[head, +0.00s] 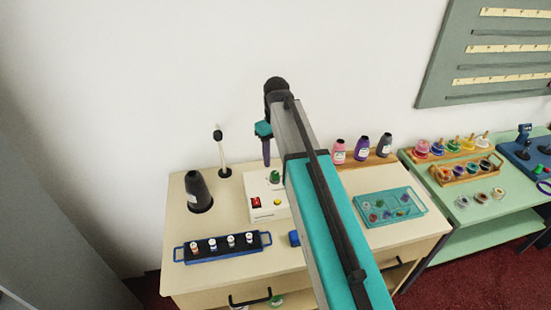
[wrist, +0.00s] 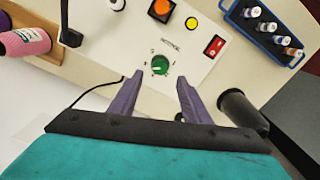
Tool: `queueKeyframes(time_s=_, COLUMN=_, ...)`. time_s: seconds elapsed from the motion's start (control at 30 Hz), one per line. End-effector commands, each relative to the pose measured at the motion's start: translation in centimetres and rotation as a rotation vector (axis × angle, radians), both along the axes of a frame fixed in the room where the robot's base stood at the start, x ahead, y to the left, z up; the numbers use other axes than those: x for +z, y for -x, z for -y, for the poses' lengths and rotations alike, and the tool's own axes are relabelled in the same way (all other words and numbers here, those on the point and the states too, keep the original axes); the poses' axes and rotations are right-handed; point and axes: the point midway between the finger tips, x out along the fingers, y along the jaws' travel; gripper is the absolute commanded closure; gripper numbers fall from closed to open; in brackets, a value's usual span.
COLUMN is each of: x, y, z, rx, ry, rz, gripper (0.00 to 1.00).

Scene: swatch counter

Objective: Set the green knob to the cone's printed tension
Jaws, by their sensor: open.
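The green knob (wrist: 160,65) sits on the white control box (wrist: 130,55), with small dial marks around it too blurred to read. It also shows in the head view (head: 275,175). My gripper (wrist: 159,77) is open, its two purple fingers on either side of the knob in the wrist view; contact cannot be told. In the head view my gripper (head: 266,163) points down beside the knob. A dark cone (head: 197,188) stands left of the box; its white label is too small to read. It shows partly in the wrist view (wrist: 240,108).
The box also has a red switch (head: 255,202) and a yellow button (head: 277,202). A blue rack (head: 215,254) of small spools lies front left. Several cones, one pink (head: 339,151), stand on a wooden rack. A teal tray (head: 424,208) lies right. A thin post (head: 221,150) rises behind.

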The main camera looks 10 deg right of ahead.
Motion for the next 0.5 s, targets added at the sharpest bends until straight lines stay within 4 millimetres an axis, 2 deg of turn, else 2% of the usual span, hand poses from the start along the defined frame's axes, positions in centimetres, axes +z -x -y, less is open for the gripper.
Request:
queueKeyframes(time_s=0.03, x=1.0, y=0.0, z=0.0, rx=0.000, ry=0.000, rz=0.000, gripper=0.57)
queueKeyframes(time_s=0.5, x=6.2, y=-0.1, z=0.1, rx=0.000, ry=0.000, rz=0.001, gripper=0.57)
